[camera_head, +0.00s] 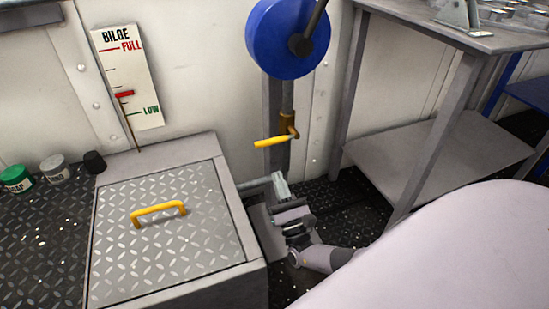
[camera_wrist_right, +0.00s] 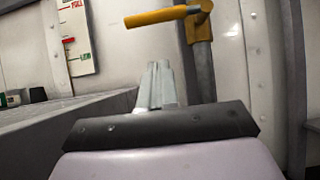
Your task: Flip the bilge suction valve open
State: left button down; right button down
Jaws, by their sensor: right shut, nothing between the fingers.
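The bilge suction valve has a yellow lever (camera_head: 270,142) on a brass-coloured body (camera_head: 288,124), set on an upright pipe against the white wall. The lever sticks out to the left, roughly level and crosswise to the pipe. In the right wrist view the lever (camera_wrist_right: 160,16) and the body (camera_wrist_right: 199,32) show at the top. My right gripper (camera_head: 280,180) is below the lever, apart from it, with its fingers pointing up. In the wrist view its fingers (camera_wrist_right: 155,84) are together and empty. My left gripper is not in view.
A raised hatch box (camera_head: 205,240) with a yellow handle (camera_head: 158,213) stands left of my right gripper. A blue wheel (camera_head: 284,40) is above the valve. A metal table (camera_head: 400,180) stands right. The bilge gauge (camera_head: 130,75) has its red marker between FULL and LOW.

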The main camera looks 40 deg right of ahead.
aim_at(276, 141)
jog(key=w+r, duration=0.3)
jog(key=r, duration=0.2)
jog(key=shift+w+d+r, duration=0.15)
jog(key=shift+d+r, duration=0.2)
jog(key=shift+d, duration=0.05)
jog(key=shift+r, duration=0.1)
dwell(0.3)
